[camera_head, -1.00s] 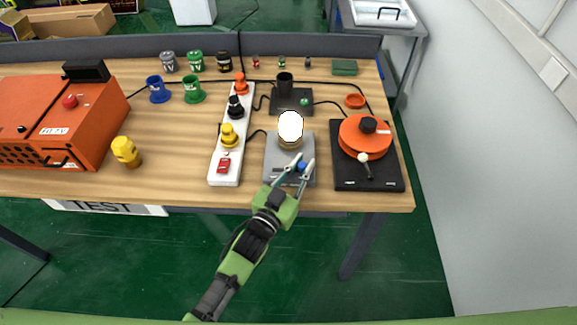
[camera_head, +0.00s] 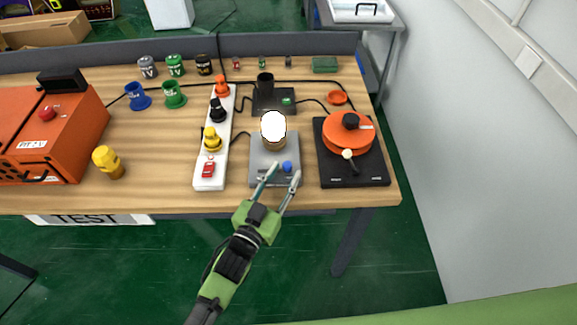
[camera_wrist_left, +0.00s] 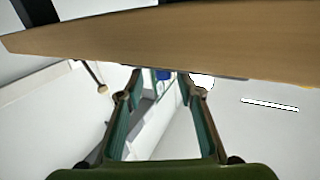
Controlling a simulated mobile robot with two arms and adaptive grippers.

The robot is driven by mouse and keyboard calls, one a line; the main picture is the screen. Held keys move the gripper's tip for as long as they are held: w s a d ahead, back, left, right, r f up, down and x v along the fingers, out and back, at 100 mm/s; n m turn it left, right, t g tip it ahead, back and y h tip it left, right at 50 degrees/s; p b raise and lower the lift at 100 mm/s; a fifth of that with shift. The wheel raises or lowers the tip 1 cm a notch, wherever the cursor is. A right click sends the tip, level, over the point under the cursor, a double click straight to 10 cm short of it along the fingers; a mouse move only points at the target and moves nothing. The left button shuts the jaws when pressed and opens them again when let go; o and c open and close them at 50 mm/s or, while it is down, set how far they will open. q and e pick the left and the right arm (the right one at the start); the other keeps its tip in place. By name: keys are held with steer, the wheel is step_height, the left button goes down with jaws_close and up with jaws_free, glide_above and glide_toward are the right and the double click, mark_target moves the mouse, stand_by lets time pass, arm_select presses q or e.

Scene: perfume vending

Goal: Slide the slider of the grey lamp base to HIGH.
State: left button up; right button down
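The grey lamp base (camera_head: 262,148) stands near the table's front edge. Its lit white bulb (camera_head: 273,125) is at the back. The round blue slider knob (camera_head: 287,167) sits right of centre on the front part. It also shows in the left wrist view (camera_wrist_left: 165,75), between the fingers. My left gripper (camera_head: 285,171) reaches in from the front. Its fingers are open, one tip left of the knob and one to its right and nearer the front, with a visible gap. I cannot read the slider's markings. My right gripper is not in view.
A white strip (camera_head: 226,150) with buttons stands left of the lamp base. A black base (camera_head: 370,178) with an orange disc (camera_head: 347,132) and a lever is on the right. A dark box (camera_head: 272,102) is behind. The space before the table is free.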

arm_select(q)
steer(key=v, duration=0.8)
steer(key=shift+s+r, duration=0.1)
